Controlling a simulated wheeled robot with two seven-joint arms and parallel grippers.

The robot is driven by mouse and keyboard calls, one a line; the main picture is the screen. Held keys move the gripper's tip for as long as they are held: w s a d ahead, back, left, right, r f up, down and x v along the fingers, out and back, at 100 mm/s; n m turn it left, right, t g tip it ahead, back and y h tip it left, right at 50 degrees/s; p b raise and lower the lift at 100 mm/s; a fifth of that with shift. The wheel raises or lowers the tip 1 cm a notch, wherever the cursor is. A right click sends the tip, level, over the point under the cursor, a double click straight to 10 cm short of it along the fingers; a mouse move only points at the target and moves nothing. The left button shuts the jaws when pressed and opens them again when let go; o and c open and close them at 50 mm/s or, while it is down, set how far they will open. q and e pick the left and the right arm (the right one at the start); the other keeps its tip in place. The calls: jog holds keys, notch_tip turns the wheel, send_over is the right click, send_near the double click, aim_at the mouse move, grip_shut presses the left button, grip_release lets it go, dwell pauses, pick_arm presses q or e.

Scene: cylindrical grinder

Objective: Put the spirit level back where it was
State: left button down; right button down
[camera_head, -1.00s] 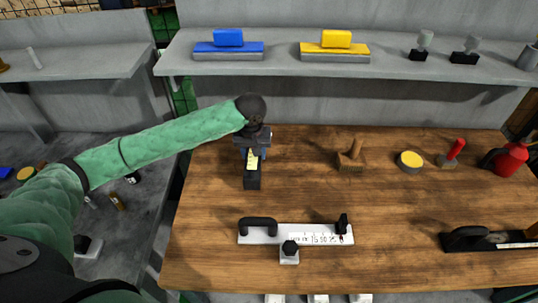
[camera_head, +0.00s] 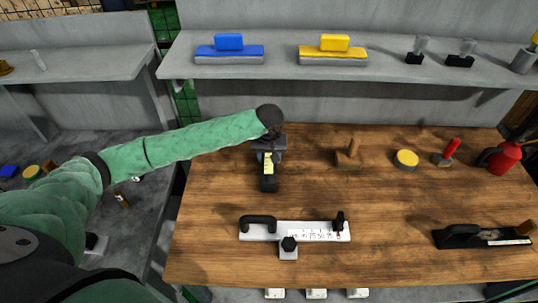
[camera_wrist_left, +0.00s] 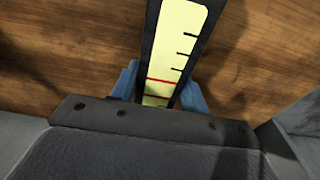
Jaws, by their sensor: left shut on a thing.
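The spirit level (camera_head: 268,184), a black body with a yellow marked strip, is at the back left of the wooden bench top. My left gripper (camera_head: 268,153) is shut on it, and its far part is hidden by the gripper. My right gripper is not in view.
On the bench (camera_head: 390,220) are a white ruled tool with a black handle (camera_head: 310,231), a wooden block (camera_head: 348,154), a yellow-topped tin (camera_head: 406,159), a red-handled tool (camera_head: 447,153), a red container (camera_head: 503,158) and a long black tool (camera_head: 470,237). The shelf (camera_head: 290,72) overhangs behind.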

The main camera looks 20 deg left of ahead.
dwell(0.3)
pick_arm(q)
jog(key=c, duration=0.7)
grip_release()
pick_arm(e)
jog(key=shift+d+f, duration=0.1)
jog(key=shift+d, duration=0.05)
pick_arm(q)
jog(key=shift+r, duration=0.1)
jog(key=shift+r+b, duration=0.3)
jog(key=shift+r, duration=0.05)
jog(key=r, duration=0.2)
jog(key=r+b, duration=0.2)
jog(key=r, duration=0.1)
jog(key=shift+s+d+r, duration=0.1)
jog(key=shift+s+r, duration=0.25)
jog(key=shift+s, duration=0.05)
jog(key=shift+r, duration=0.45)
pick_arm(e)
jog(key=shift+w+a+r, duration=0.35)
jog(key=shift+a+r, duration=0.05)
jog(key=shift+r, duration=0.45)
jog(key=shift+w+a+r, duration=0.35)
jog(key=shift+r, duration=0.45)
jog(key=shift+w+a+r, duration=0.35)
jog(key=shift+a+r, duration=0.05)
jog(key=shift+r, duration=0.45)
